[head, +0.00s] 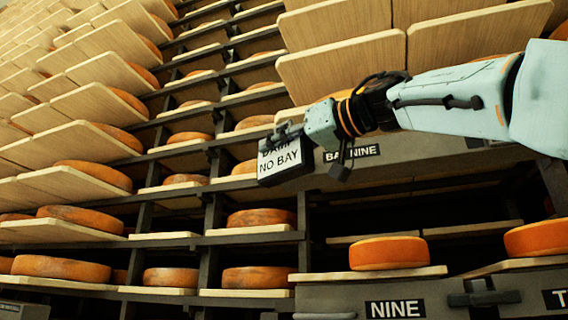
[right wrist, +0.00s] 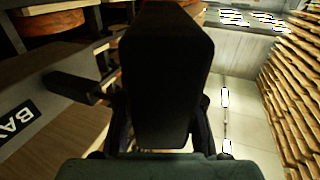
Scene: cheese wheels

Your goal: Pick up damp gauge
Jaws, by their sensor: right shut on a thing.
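The damp gauge (head: 285,163) is a dark boxy device with a white face. The face reads "NO BAY" under a partly covered line that looks like "DAMP". My right gripper (head: 308,148) is shut on it and holds it in the air in front of the shelves. In the right wrist view the gauge (right wrist: 165,75) is a large black block between the fingers, its label turned away. My left gripper is in neither view.
Orange cheese wheels (head: 390,252) lie on wooden boards in dark racks. A "BAY NINE" sign (head: 352,153) is on a grey beam just behind the gripper. A "NINE" plate (head: 395,308) and a dark bracket (head: 485,293) are on the lower front.

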